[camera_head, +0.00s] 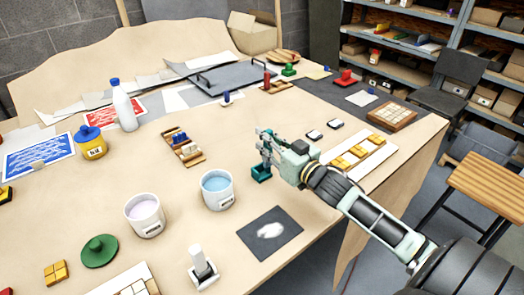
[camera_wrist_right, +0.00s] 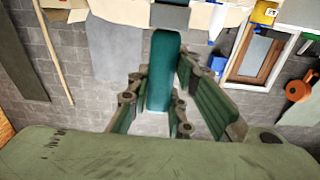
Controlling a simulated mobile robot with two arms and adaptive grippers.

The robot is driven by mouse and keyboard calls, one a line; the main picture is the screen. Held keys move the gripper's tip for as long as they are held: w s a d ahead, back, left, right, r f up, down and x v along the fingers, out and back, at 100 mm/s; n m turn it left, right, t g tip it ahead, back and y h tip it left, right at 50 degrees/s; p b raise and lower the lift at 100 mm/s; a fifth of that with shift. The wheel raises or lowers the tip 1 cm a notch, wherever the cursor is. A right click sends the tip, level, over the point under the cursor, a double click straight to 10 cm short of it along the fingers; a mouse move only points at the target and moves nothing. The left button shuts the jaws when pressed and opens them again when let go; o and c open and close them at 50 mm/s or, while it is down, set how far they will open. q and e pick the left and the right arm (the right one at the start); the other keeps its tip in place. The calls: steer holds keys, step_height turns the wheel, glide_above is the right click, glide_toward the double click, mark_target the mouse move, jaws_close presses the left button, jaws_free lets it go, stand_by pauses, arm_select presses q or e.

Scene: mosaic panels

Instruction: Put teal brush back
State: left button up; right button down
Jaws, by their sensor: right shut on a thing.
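My right gripper (camera_head: 266,150) reaches in from the right and is held over the middle of the table. It is shut on the teal brush (camera_wrist_right: 164,62), whose teal body stands between the two fingers in the right wrist view. In the head view a squat teal part (camera_head: 261,173) shows just below the fingers; I cannot tell whether it touches the table. The fingers hide part of the brush. My left gripper is not in view.
Two white cups, one with blue liquid (camera_head: 217,190) and one with pale lilac liquid (camera_head: 144,216), stand left of the gripper. A dark mat with a white smear (camera_head: 270,232) and an upright white piece (camera_head: 202,267) lie in front. A wooden tray (camera_head: 183,148) is behind left.

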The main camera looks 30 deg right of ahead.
mark_target(266, 164)
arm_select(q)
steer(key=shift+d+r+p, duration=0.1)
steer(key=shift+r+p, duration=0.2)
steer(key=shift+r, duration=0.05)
arm_select(e)
steer(key=f, duration=0.1)
steer(key=w+f, duration=0.1)
steer(key=f, duration=0.1)
steer(key=w+f, duration=0.1)
steer(key=f, duration=0.1)
steer(key=shift+w+a+f, duration=0.1)
steer(key=shift+a+f, duration=0.05)
steer(key=shift+a, duration=0.25)
steer(key=shift+f, duration=0.15)
steer(key=c, duration=1.6)
jaws_free()
